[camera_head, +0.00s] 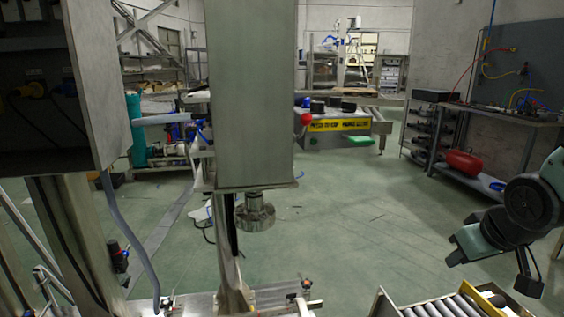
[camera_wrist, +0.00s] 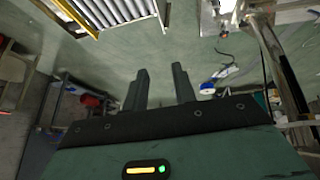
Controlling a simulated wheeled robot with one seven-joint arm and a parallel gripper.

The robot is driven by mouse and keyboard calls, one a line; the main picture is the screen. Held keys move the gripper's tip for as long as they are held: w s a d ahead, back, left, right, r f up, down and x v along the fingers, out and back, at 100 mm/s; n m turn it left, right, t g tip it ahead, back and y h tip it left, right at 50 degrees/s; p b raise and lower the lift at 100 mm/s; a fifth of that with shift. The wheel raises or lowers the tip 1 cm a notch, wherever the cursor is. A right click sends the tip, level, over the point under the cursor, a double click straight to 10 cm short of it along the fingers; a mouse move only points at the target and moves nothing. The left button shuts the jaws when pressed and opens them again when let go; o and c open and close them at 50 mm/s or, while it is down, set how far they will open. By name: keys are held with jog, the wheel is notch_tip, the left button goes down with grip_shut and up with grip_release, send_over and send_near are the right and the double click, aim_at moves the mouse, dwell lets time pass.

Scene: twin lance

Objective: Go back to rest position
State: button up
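My gripper shows in the wrist view (camera_wrist: 160,88) with its two dark fingers apart and nothing between them. Green floor shows past the fingertips. In the head view my arm's dark and teal end part is at the right edge, above the floor and to the right of the roller conveyor. The gripper's fingers (camera_head: 530,278) are small and partly cut off from clear sight there.
A roller conveyor (camera_head: 446,308) stands at the bottom right. A tall grey machine column (camera_head: 252,95) fills the centre left. A workbench (camera_head: 500,115) with a red container (camera_head: 465,164) on its lower shelf is at the right. The green floor between is mostly clear.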

jog(key=s+a+f+m+g, duration=0.1)
jog(key=s+f+m+g, duration=0.15)
jog(key=s, duration=0.35)
jog(key=s+a+r+n+g+p, duration=0.1)
jog(key=s+a+r+n+p, duration=0.3)
jog(key=s+a+r, duration=0.3)
jog(key=s+a+r+n+g+y+p, duration=0.1)
jog(key=s+a+r+n+p, duration=0.3)
jog(key=a, duration=0.8)
jog(key=s+r+g+p, duration=0.1)
jog(key=s+r+p, duration=0.1)
jog(key=s+p, duration=0.1)
jog(key=shift+s+r, duration=0.2)
jog(key=shift+r, duration=0.15)
jog(key=shift+g, duration=0.25)
